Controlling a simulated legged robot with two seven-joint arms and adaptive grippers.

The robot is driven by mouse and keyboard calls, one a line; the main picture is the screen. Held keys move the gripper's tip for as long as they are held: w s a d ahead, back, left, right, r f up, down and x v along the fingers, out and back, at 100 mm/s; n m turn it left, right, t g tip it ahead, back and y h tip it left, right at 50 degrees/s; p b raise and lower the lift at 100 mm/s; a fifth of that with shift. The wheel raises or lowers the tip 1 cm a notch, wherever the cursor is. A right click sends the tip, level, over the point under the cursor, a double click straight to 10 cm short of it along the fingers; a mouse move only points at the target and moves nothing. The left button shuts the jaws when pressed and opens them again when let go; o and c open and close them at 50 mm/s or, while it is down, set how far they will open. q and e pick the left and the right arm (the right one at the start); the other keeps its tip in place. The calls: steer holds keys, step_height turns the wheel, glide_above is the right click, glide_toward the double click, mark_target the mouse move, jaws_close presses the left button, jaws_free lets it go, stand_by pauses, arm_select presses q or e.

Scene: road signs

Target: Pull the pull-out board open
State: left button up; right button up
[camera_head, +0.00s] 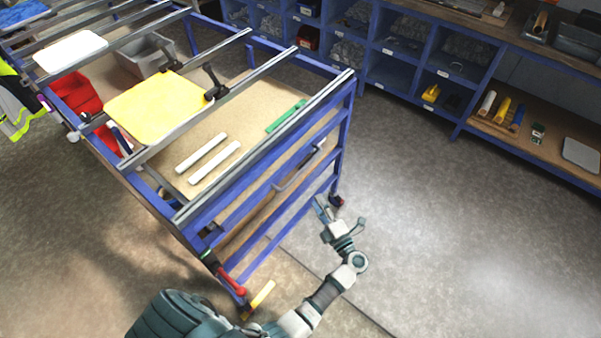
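A blue metal frame cart (232,205) stands at the left with grey rails across its top. A tan board (237,122) lies inside it below the rails. A grey bar handle (297,170) shows on the cart's near end, between the blue crossbars. How far the board is pulled out cannot be told. My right gripper is not in view.
A yellow plate (158,106) rests on the rails, and two white bars (208,160) lie on the board. A red clamp (230,280) hangs at the cart's near corner. Blue shelving (400,55) stands behind. The floor (460,220) to the right is clear.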

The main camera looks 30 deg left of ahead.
mark_target(300, 171)
arm_select(q)
steer(key=x, duration=1.3)
steer(key=shift+d, duration=0.15)
steer(key=shift+r, duration=0.1)
steer(key=shift+c, duration=0.4)
jaws_close()
